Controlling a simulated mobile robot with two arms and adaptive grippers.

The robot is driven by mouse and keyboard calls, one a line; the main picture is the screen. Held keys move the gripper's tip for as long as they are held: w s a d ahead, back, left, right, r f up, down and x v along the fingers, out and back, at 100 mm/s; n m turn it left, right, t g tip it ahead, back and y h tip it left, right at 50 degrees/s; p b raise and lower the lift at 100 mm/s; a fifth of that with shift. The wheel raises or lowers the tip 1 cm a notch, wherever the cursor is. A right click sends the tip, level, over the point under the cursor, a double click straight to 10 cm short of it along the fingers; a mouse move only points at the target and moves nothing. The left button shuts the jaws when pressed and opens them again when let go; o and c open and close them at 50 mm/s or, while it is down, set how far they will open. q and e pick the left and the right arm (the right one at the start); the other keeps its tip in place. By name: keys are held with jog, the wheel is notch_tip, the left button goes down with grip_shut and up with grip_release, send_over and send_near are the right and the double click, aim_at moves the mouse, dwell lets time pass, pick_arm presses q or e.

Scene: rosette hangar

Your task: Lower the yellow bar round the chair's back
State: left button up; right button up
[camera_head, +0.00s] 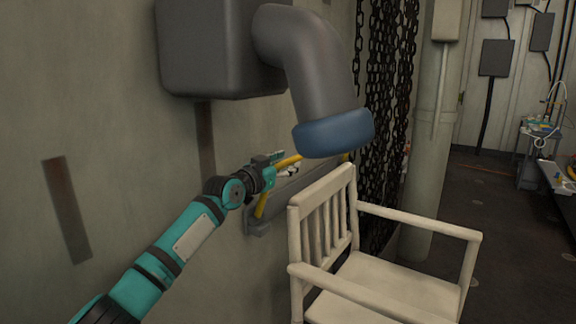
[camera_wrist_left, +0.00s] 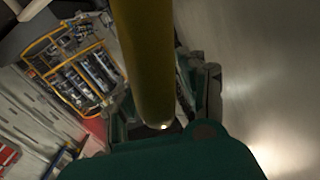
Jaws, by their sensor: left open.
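The yellow bar (camera_head: 261,206) is by the wall behind the chair. One piece slopes up from a grey bracket at the wall; another shows beyond my gripper, and the blue-rimmed pipe hides part of it. The cream wooden chair (camera_head: 324,225) stands right of the bar, its slatted back near it. My left gripper (camera_head: 279,167) is at the bar, above and left of the chair's back. In the left wrist view the yellow bar (camera_wrist_left: 145,60) runs between the open fingers (camera_wrist_left: 160,105); I cannot tell whether they touch it. My right gripper is not in view.
A thick grey pipe with a blue rim (camera_head: 334,134) hangs from a wall box (camera_head: 215,50) just above the bar. Dark chains (camera_head: 385,90) hang behind the chair beside a pale column (camera_head: 430,150).

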pick_arm(q)
jog(key=shift+c, duration=0.4)
grip_shut()
